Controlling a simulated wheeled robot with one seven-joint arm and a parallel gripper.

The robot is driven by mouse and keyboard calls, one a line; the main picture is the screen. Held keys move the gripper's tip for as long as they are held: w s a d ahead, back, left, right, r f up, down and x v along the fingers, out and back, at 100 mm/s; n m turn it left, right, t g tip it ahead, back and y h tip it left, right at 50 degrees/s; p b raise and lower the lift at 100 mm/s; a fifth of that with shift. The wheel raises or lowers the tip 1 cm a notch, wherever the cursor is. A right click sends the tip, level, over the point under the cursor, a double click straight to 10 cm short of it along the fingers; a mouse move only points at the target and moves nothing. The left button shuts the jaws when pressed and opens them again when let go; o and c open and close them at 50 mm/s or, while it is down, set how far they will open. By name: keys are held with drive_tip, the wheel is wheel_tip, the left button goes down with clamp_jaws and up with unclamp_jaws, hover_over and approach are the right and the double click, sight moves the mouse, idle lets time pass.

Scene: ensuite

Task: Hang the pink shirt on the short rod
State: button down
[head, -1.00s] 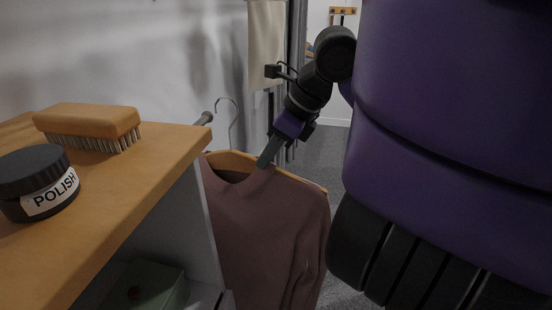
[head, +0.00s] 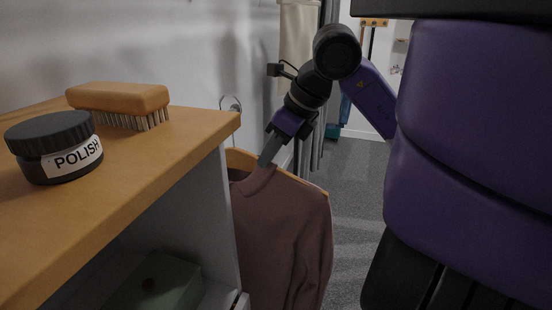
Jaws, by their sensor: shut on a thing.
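The pink shirt (head: 285,230), a dusky pink, hangs on a wooden hanger (head: 240,158) beside the shelf unit's right side. My gripper (head: 266,158) is shut on the hanger at the shirt's collar. The hanger's thin metal hook (head: 222,101) rises to the left of the gripper, above the counter's edge. A small grey rod end (head: 236,108) shows at the hook, and they overlap in the picture. I cannot tell whether the hook rests on the rod. The rest of the rod and the hook's lower part are hidden behind the counter.
The wooden counter (head: 150,190) bears a brush (head: 120,98) and a polish jar (head: 60,150) at left. A green box (head: 155,285) sits on the shelf below. A cream cloth (head: 297,35) hangs on the wall behind. Grey floor (head: 360,180) is open at right.

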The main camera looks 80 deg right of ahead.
drive_tip(key=shift+b+x, duration=1.4)
drive_tip(key=shift+b, duration=0.05)
drive_tip(key=shift+s+a+f, duration=0.1)
drive_tip(key=shift+s+a, duration=0.05)
drive_tip(key=shift+s, duration=0.05)
drive_tip(key=c, duration=1.4)
unclamp_jaws()
drive_tip(key=shift+c, duration=0.2)
drive_tip(key=shift+v, duration=3.9)
